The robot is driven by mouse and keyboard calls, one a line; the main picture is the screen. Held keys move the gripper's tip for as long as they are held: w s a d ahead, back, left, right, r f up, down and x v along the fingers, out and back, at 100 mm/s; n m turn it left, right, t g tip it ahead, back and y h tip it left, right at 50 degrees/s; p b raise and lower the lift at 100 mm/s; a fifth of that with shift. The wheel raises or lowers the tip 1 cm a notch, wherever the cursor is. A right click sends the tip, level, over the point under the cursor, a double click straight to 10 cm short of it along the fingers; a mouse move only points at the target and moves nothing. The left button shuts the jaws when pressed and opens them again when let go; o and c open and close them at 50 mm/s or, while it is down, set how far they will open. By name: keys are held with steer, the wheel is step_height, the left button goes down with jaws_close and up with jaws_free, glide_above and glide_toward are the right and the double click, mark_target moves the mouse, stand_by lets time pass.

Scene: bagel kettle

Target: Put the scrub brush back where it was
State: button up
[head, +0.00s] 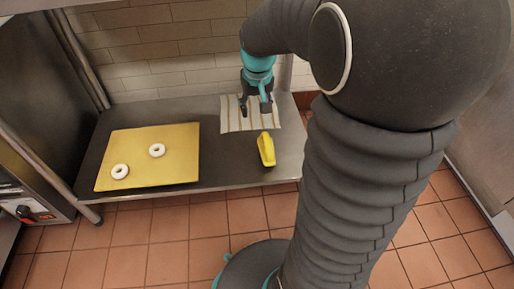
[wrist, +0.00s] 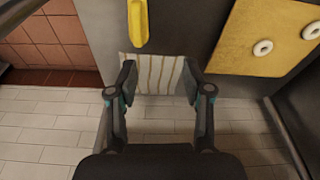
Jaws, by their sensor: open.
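The yellow scrub brush (head: 266,150) lies on the dark table top, just in front of the striped cloth (head: 232,122) and near the table's front right. It also shows at the top of the wrist view (wrist: 140,22), cut off by the frame edge. My gripper (head: 254,107) is open and empty over the striped cloth, behind the brush and apart from it. In the wrist view its two fingers (wrist: 160,78) are spread, with the striped cloth (wrist: 155,72) showing between them.
A yellow board (head: 180,170) with two white bagels (head: 120,171) (head: 157,150) lies on the left of the table (head: 232,175). A tiled wall (head: 150,50) stands close behind the table. A metal appliance (head: 35,180) stands at the left. Bare table shows between board and brush.

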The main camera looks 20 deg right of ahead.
steer(key=s+a+r+n+t, duration=0.1)
steer(key=s+a+r, duration=0.2)
steer(key=s, duration=0.6)
steer(key=s+a+r+n+t, duration=0.1)
steer(key=s+a, duration=0.4)
steer(key=s, duration=0.5)
step_height(320, 180, up, 3)
steer(key=shift+s+a+f+t, duration=0.15)
steer(key=shift+s+t, duration=0.1)
steer(key=shift+t, duration=0.45)
steer(key=shift+c, duration=0.8)
